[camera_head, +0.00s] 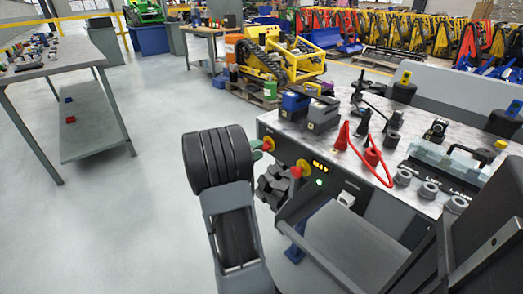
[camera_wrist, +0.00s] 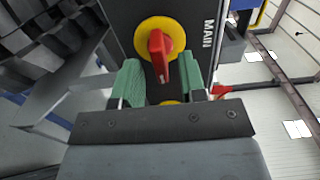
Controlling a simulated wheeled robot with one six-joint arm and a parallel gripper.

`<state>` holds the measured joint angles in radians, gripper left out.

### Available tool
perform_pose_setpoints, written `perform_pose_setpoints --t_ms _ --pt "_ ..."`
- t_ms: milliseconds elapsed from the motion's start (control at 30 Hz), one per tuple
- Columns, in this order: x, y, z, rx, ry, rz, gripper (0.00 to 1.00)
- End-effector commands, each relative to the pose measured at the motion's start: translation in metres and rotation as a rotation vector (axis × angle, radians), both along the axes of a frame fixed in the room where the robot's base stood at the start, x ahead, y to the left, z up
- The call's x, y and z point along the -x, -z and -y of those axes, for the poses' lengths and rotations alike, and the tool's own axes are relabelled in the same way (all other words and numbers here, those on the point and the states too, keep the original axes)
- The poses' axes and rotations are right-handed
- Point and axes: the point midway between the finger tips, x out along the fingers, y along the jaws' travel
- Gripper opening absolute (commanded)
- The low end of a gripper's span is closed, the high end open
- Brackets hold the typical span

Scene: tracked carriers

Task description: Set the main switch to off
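The main switch is a red rotary handle on a yellow disc on a dark panel marked MAIN; in the wrist view the switch (camera_wrist: 160,45) is at top centre, its handle running nearly up and down in the picture. In the head view the switch (camera_head: 268,144) is at the panel's left end. My gripper (camera_wrist: 160,66) is open, its green fingers on either side of the handle's lower part with gaps visible. I cannot tell whether the fingers reach around the handle in depth. In the head view a green fingertip of my gripper (camera_head: 257,149) shows beside the switch.
A second red and yellow control (camera_head: 301,169) sits right of the switch, near a lit display (camera_head: 320,166) and green light. The bench top (camera_head: 405,150) above holds several devices and red cables. Open floor is left.

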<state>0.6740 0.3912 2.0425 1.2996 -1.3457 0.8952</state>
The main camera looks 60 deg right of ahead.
Motion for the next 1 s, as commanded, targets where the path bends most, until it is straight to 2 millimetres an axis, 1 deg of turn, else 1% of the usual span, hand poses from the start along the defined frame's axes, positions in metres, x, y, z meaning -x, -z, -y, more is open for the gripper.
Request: perform_pose_setpoints --t_ms 100,233,600,1000 --pt "0.004 0.001 0.012 0.000 0.001 0.000 0.38" --pt "0.006 0.001 0.018 -0.001 -0.001 0.000 0.38" --pt "0.007 0.000 0.021 0.000 -0.002 -0.001 0.38" --pt "0.007 0.000 0.021 0.000 -0.002 -0.001 0.00"
